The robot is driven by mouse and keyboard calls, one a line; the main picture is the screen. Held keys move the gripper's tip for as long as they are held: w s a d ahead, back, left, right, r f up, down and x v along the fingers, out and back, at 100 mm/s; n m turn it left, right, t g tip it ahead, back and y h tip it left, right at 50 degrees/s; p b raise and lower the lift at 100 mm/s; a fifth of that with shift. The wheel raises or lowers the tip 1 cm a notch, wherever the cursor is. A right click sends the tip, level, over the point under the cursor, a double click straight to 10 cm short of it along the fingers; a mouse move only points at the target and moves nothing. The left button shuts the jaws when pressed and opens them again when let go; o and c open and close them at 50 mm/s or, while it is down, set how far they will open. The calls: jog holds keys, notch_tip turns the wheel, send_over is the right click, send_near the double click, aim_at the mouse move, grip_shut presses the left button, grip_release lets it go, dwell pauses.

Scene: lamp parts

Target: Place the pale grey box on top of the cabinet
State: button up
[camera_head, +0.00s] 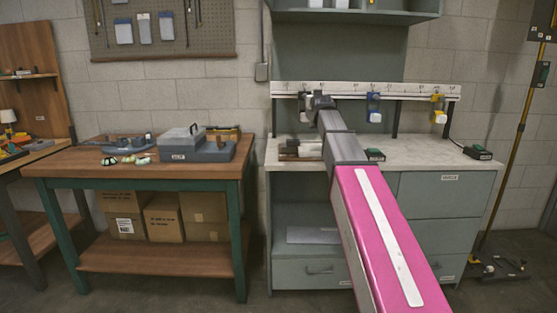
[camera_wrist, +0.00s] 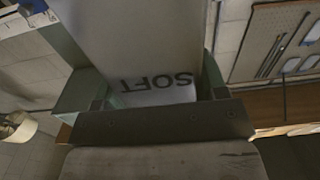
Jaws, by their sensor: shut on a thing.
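The pale grey box (camera_wrist: 140,38) fills the upper middle of the wrist view, with the word SOFT showing upside down. My gripper (camera_wrist: 148,92) is shut on it, with a green-grey finger on each side. In the head view my pink arm reaches forward over the cabinet, its dark wrist in front of the rail. My fingers and the box cannot be made out surely there. The grey-green cabinet (camera_head: 425,190) stands at the right, with a pale worktop (camera_head: 445,160), drawers and an open bay.
A white rail (camera_head: 420,90) with hanging tools runs above the worktop. A wooden workbench (camera_head: 110,160) with a grey case (camera_head: 205,152) stands at the left. The worktop's right part is mostly clear.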

jog(key=s+d+f, duration=0.3)
jog(key=s+f, duration=0.6)
jog(key=f, duration=0.4)
jog(key=shift+s+d, duration=0.15)
jog(key=shift+s, duration=0.25)
jog(key=shift+f, duration=0.1)
